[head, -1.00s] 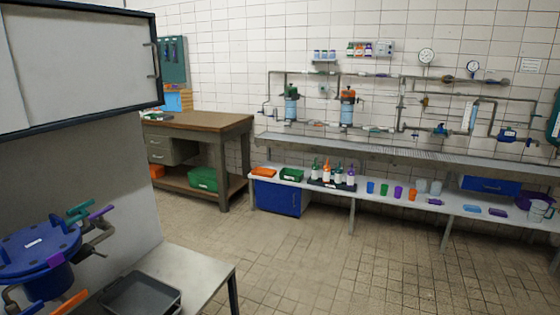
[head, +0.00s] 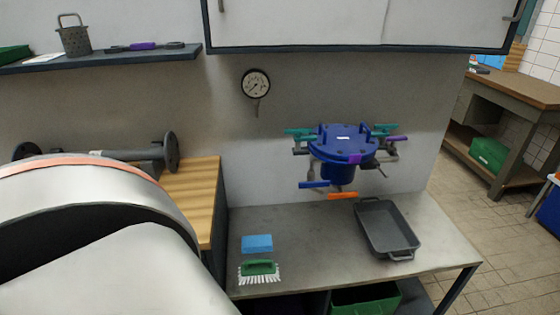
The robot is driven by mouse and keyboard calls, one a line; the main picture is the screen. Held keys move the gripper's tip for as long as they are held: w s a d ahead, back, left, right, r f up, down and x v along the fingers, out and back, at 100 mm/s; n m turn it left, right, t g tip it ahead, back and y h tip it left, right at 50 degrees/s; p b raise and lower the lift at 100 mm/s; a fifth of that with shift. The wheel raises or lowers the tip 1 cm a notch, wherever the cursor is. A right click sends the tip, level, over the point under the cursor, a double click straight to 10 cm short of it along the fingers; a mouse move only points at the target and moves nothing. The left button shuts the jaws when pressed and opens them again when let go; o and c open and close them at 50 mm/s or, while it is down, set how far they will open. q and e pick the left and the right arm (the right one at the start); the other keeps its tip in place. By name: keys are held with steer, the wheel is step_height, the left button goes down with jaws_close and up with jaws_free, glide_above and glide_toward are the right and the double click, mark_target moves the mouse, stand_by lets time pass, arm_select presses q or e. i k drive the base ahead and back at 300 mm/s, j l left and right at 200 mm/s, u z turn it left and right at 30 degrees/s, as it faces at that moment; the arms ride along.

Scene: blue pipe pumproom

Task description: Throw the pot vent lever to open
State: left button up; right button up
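A blue pot (head: 337,172) with a bolted blue lid (head: 342,142) is mounted at the wall above a grey metal bench. Several levers stick out around it: teal ones (head: 300,132) near the lid, a purple one (head: 397,138) at the right, a blue one (head: 314,185) at lower left and an orange one (head: 342,196) below. I cannot tell from this view which one is the vent lever. A large white and orange arm part of mine fills the lower left. Neither gripper shows.
A grey tray (head: 367,222) lies on the bench's right part, with a blue sponge (head: 257,243) and green brush (head: 259,269) at its left. A gauge (head: 255,84) hangs on the wall. A wall cabinet (head: 320,20) overhangs above. A wooden bench (head: 190,190) adjoins at left.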

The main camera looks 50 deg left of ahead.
mark_target(313, 183)
steer(key=u, duration=1.25)
